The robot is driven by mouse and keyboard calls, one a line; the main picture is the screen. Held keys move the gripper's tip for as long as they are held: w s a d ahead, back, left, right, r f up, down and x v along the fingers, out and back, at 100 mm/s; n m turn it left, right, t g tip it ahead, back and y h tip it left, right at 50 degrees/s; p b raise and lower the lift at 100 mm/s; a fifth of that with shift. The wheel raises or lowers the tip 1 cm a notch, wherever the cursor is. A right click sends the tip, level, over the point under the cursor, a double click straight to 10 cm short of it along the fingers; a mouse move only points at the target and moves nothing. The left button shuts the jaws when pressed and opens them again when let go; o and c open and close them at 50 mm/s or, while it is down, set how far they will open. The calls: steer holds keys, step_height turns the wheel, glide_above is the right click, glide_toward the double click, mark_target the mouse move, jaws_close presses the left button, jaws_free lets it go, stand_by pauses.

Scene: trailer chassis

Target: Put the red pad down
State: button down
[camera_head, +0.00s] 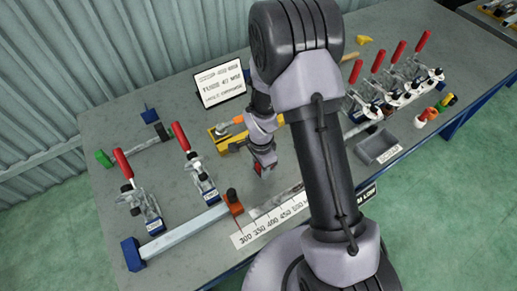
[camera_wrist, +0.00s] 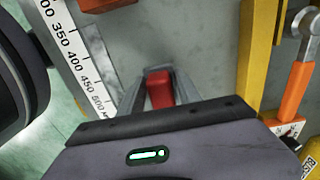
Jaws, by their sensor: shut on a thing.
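The red pad (camera_wrist: 160,90) is a small red block between the two fingers of my gripper (camera_wrist: 159,88) in the wrist view. The fingers are shut on it from both sides. In the head view the red pad (camera_head: 258,169) shows at the tip of my gripper (camera_head: 262,165), over the grey workbench (camera_head: 215,115), to the left of my arm. I cannot tell whether the pad touches the bench top or is held above it.
A white ruler strip (camera_head: 270,222) runs near the bench's front edge, beside an orange-ended bar clamp (camera_head: 190,234). A yellow tool (camera_head: 222,138) and an orange-handled hammer (camera_wrist: 297,85) lie close by. Red-handled toggle clamps (camera_head: 195,170) stand at left. A grey tray (camera_head: 379,147) sits at right.

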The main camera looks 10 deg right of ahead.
steer(key=w, duration=0.2)
steer(key=w+d, duration=0.1)
steer(key=w, duration=0.2)
steer(key=w+f, duration=0.1)
steer(key=w, duration=0.2)
steer(key=shift+w+d+b, duration=0.15)
steer(key=shift+b, duration=0.2)
steer(key=shift+f+b, duration=0.6)
steer(key=shift+f, duration=1.2)
steer(key=c, duration=0.8)
jaws_free()
steer(key=shift+c, duration=0.2)
